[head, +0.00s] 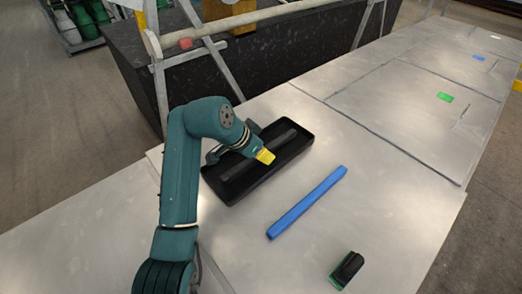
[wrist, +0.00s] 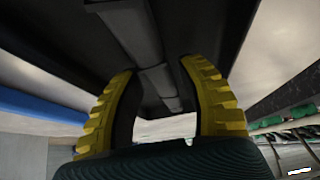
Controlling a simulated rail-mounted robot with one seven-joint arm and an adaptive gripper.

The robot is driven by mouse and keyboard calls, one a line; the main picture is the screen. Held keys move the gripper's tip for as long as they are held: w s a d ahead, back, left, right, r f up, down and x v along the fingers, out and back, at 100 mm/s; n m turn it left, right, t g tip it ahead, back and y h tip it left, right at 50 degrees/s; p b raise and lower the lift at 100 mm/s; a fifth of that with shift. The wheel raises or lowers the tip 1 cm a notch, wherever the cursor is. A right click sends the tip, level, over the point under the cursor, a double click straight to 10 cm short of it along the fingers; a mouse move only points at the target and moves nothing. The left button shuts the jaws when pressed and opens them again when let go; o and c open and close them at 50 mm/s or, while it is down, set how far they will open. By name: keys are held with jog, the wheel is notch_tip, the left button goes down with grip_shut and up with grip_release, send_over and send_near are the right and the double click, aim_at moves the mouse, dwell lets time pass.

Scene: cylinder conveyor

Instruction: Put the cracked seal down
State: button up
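A long dark grey strip (head: 278,139), which I take to be the seal, lies lengthwise in a black tray (head: 235,198) on the metal table. No crack can be made out on it. My gripper (head: 265,156) is over the tray, with its yellow fingertips pointing down to the right and part of the strip hidden behind the arm. In the wrist view, my yellow fingers (wrist: 162,66) stand apart. The dark strip (wrist: 130,25) shows beyond and between them, with no visible contact on either finger.
A blue bar (head: 307,203) lies on the table right of the tray. A black and green block (head: 346,270) sits near the front. Green (head: 445,97) and blue (head: 479,57) patches are farther back. A roller on a metal frame (head: 212,29) stands behind the tray. The right tabletop is largely clear.

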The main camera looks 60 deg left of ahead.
jog(key=shift+r, duration=0.1)
jog(key=p+v, duration=0.3)
jog(key=v, duration=0.9)
jog(key=shift+w+r, duration=0.1)
